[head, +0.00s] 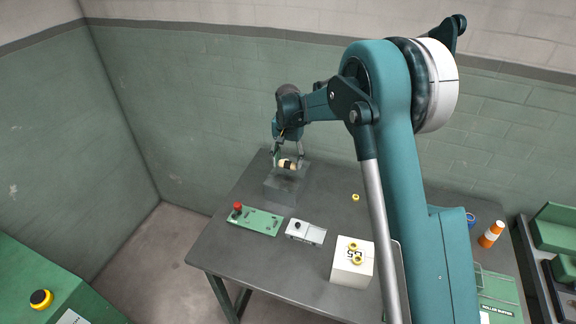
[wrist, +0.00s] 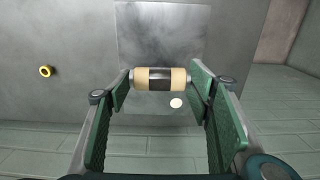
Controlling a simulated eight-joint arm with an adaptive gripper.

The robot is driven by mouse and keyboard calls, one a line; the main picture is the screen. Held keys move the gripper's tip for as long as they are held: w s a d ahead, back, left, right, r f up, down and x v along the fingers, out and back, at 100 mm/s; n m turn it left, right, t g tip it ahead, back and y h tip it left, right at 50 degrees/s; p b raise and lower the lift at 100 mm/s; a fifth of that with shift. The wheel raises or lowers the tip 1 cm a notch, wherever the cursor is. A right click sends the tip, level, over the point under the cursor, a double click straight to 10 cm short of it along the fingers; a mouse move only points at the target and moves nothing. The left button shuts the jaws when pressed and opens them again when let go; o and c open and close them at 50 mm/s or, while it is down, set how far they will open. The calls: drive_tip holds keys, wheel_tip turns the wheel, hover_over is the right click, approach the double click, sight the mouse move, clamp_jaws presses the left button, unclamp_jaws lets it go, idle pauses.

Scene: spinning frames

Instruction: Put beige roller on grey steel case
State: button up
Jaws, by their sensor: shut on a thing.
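The beige roller (wrist: 160,78) has a dark band around its middle and lies crosswise between my fingertips in the wrist view. My gripper (wrist: 160,85) is shut on it, with one green-padded finger at each end. In the head view the roller (head: 287,163) shows at the tips of my gripper (head: 288,158), over the grey steel case (head: 283,188). The case is a grey block near the back left of the table, and in the wrist view its top (wrist: 160,35) is a lighter grey square beyond the roller. I cannot tell whether the roller touches the case.
A green plate with a red knob (head: 257,220) and a light grey device (head: 305,231) lie in front of the case. A white box (head: 351,264) bears yellow rings. Another yellow ring (head: 355,197) lies on the table (head: 237,262). The wall stands close behind.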

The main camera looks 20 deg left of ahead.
sight(288, 162)
drive_tip(key=shift+f, duration=1.15)
drive_tip(key=shift+f, duration=0.15)
drive_tip(key=o, duration=0.9)
drive_tip(key=shift+o, duration=0.2)
drive_tip(key=shift+r, duration=0.2)
wheel_tip(288, 162, up, 12)
drive_tip(key=shift+b, duration=0.35)
drive_tip(key=shift+d, duration=0.1)
